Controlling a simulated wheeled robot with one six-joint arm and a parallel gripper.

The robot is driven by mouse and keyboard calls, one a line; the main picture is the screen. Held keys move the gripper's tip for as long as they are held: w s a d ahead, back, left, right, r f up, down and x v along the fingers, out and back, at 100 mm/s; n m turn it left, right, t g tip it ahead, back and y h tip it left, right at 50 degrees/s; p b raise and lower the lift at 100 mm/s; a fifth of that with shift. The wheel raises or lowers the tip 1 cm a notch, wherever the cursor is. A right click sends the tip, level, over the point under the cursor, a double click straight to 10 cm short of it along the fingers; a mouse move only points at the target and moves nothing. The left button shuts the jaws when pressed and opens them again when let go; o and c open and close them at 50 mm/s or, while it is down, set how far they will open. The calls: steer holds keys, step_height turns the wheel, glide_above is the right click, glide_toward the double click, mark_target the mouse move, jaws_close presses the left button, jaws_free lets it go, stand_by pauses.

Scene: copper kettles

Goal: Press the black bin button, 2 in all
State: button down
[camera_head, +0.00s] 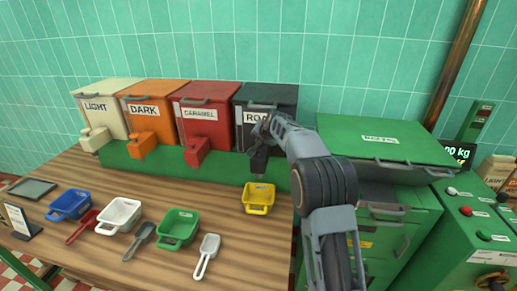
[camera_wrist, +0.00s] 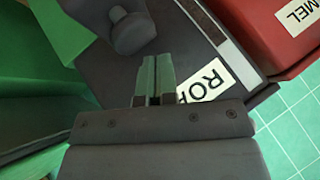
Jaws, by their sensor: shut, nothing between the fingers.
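The black bin (camera_head: 279,97) stands at the right end of the row of bins, with a white label partly covered by my arm. In the wrist view the black bin (camera_wrist: 190,50) fills the middle, its label seen upside down. A dark rounded knob (camera_wrist: 128,32) sticks out from its front, just beyond my fingertips; I cannot tell whether they touch it. My gripper (camera_head: 258,168) is shut and empty, in front of the black bin's lower front, and hides that part in the head view. Its fingers (camera_wrist: 152,78) are together in the wrist view.
A yellow tray (camera_head: 258,197) stands below my gripper. Red (camera_head: 204,123), orange (camera_head: 153,112) and cream (camera_head: 108,104) bins stand to the left. A green cabinet (camera_head: 385,138) is on the right. Blue, white and green trays and several scoops lie on the wooden counter (camera_head: 100,265).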

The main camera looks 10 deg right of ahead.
mark_target(260, 147)
stand_by(0.4)
steer(key=shift+f+b, duration=0.4)
steer(key=shift+f+b, duration=0.75)
steer(key=shift+f, duration=0.25)
stand_by(0.9)
steer(key=shift+r, duration=0.1)
steer(key=shift+r+p, duration=1.1)
steer(key=shift+r, duration=0.15)
steer(key=shift+r, duration=0.1)
steer(key=shift+r+p, duration=2)
steer(key=shift+r, duration=0.5)
stand_by(0.5)
